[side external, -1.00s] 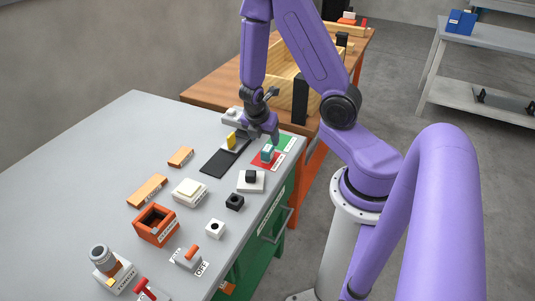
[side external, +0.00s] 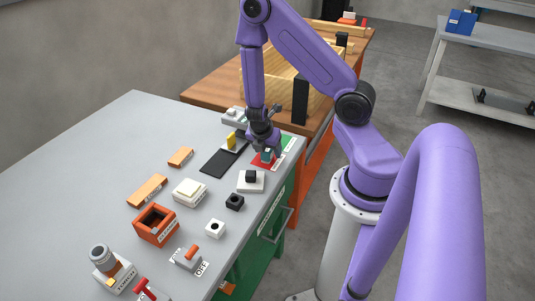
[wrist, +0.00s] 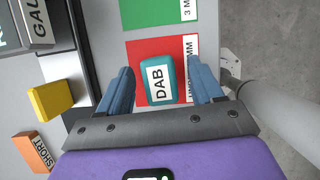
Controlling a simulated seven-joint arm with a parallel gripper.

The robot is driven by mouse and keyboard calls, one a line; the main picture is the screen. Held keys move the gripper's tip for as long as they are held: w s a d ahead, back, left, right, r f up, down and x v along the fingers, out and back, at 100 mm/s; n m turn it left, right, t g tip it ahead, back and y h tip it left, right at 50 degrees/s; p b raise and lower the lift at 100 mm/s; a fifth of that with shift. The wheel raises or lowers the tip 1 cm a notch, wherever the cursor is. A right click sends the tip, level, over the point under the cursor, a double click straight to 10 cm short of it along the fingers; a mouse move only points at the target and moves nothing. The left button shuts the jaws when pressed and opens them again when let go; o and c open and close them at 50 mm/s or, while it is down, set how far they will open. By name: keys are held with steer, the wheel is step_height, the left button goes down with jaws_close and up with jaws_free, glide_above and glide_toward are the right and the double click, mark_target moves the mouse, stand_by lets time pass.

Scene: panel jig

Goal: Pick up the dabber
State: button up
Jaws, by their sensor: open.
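The dabber is a teal block with a white label reading DAB (wrist: 158,80). It sits on a red patch (wrist: 142,52) of the grey table, and in the side external view the dabber (side external: 267,155) is partly hidden by my gripper. My gripper (wrist: 160,88) is open in the wrist view, with one blue finger on each side of the dabber and a visible gap on both sides. In the side external view my gripper (side external: 265,147) points down over the red patch. Whether the fingertips reach the table is unclear.
A green patch (wrist: 155,12) adjoins the red one. A yellow block (wrist: 52,101) and an orange block marked SHORT (wrist: 32,152) lie to the left. A white block with a black top (side external: 251,180) stands close by. The table's edge is near on the right.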

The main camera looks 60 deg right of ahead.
steer(key=c, duration=1.1)
steer(key=shift+o, duration=0.2)
steer(key=shift+r, duration=0.15)
steer(key=shift+r, duration=4.85)
steer(key=o, duration=0.4)
steer(key=shift+c, duration=1.4)
